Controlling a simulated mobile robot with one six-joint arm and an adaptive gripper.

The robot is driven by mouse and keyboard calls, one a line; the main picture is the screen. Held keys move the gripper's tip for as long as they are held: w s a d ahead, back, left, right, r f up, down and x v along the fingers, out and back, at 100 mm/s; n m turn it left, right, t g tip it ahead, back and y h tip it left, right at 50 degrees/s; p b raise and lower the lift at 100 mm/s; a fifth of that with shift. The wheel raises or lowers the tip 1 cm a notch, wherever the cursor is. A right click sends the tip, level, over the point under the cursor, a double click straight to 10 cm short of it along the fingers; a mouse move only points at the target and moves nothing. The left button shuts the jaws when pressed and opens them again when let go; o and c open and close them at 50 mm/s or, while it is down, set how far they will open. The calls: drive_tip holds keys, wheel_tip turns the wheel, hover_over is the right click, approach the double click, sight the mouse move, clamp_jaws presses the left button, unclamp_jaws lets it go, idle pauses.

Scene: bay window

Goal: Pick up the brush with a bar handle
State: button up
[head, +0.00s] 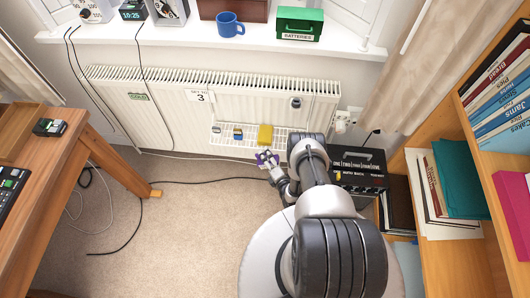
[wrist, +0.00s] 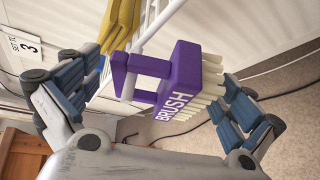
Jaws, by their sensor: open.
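The purple brush (wrist: 182,75) has a bar handle (wrist: 148,66), pale bristles and the word BRUSH on its side. In the head view the brush (head: 265,158) shows small, just below the white rack on the radiator. In the wrist view a white rack rail runs close by its handle; I cannot tell whether the handle hangs on it. My gripper (wrist: 165,80) is open, with one blue-padded finger on each side of the brush and visible gaps to both. In the head view my gripper (head: 272,167) is at the brush, partly hidden by my arm.
A yellow item (head: 265,134) is on the white rack (head: 225,141) close to the brush, with smaller items to its left. The radiator (head: 170,110) stands behind. A black box (head: 358,165) and a bookshelf (head: 470,170) are right; a wooden desk (head: 50,160) is left. Carpet (head: 180,230) between is mostly clear, crossed by cables.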

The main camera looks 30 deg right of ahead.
drive_tip(key=shift+w+f, duration=0.1)
drive_tip(key=shift+c, duration=0.6)
drive_tip(key=c, duration=1.2)
drive_tip(key=shift+o, duration=0.2)
